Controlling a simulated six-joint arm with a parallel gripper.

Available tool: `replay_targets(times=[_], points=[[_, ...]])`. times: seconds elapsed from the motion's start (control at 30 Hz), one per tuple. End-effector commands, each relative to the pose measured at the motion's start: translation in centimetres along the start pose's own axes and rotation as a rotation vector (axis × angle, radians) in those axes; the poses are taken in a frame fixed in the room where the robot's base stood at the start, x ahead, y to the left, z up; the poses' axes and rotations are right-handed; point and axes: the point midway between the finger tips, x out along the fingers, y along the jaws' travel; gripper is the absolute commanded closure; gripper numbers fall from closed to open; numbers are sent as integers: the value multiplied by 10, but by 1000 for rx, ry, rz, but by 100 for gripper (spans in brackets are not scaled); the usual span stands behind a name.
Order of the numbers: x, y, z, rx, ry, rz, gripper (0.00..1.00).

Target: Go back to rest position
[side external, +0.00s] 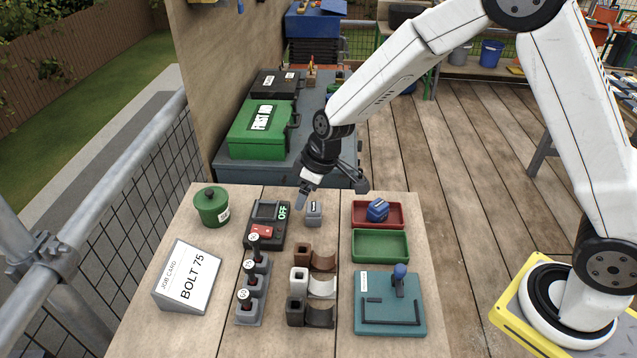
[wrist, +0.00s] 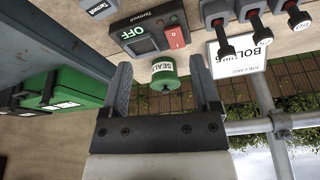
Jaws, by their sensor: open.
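My gripper (side external: 331,190) is open and empty, held above the far part of the work table (side external: 338,203), near a small grey block (side external: 314,216). In the wrist view my gripper (wrist: 160,72) has its two dark fingers spread with nothing held. A green lidded pot (wrist: 164,75) shows beyond and between them; it stands at the table's far left in the side view (side external: 212,207). The arm is bent and reaches leftward from its base at the right.
A switch box reading OFF (side external: 267,225), a job card reading BOLT 75 (side external: 187,277), a rack of black-handled tools (side external: 252,290), red tray (side external: 378,224) with a blue block, green tray (side external: 380,257) and teal board (side external: 389,335) fill the table. A green case (side external: 262,140) stands behind.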

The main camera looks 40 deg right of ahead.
Motion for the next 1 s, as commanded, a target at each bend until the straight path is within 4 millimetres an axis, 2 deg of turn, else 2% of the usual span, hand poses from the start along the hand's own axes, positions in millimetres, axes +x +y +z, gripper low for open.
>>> replay_targets(times=[0.03,0.3,0.63,0.8,1.0], points=[[-12,2,12,37,-6,13,21],[-58,4,80,233,-40,71,21],[-96,-9,163,453,-64,139,21],[-104,-15,187,517,-69,157,21],[-106,-17,195,536,-71,163,21]])
